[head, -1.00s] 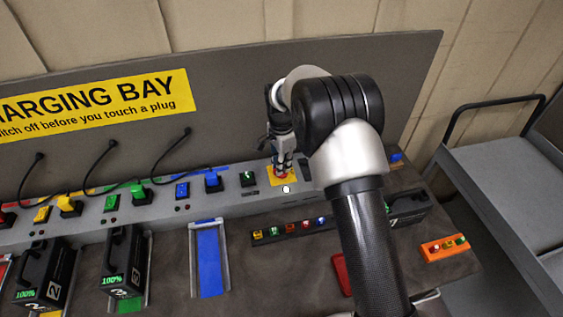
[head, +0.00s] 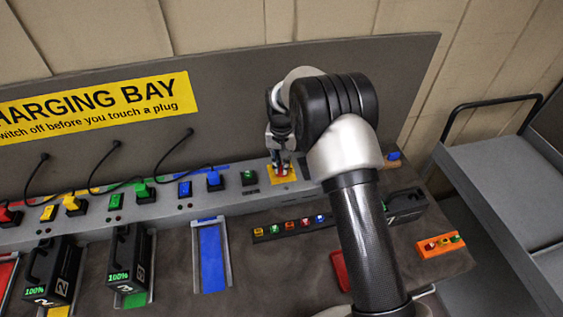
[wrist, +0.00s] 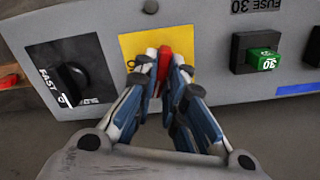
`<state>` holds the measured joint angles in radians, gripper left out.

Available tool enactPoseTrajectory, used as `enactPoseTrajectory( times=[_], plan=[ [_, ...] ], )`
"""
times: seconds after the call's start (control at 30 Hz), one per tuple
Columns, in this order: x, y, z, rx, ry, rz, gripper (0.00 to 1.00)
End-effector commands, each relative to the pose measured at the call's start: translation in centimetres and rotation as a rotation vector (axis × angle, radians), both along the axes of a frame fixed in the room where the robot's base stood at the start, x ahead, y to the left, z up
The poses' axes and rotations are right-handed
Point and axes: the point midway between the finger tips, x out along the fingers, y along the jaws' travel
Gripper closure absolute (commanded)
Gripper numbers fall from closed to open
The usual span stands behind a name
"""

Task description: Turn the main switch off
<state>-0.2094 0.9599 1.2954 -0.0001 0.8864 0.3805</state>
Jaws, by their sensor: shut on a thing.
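The main switch is a red handle (wrist: 163,62) on a yellow plate (wrist: 187,45), set in the grey panel. My gripper (wrist: 160,75) is shut on the red handle, with one finger on each side of it. In the head view the yellow plate (head: 291,177) shows under my gripper (head: 282,169), and the handle is mostly hidden by the fingers. In the wrist view the handle stands roughly in line with the fingers.
A black FAST rotary knob (wrist: 70,82) is left of the plate in the wrist view. A green 30 fuse (wrist: 262,60) is to its right. Plugs, including a blue one (head: 213,179), line the panel. A fuse rack (head: 289,227) lies on the bench.

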Motion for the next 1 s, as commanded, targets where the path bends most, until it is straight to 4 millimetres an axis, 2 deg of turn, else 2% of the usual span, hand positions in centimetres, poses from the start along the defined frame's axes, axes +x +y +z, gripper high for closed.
enactPoseTrajectory(
  times=[0.2, 0.5, 1.0],
  plan=[
    [0.01, 0.01, 0.04, 0.0, 0.0, 0.174, 1.0],
    [0.02, 0.01, 0.01, 0.0, 0.0, 0.33, 1.0],
    [0.02, 0.01, -0.01, 0.0, -0.001, 0.389, 1.0]
  ],
)
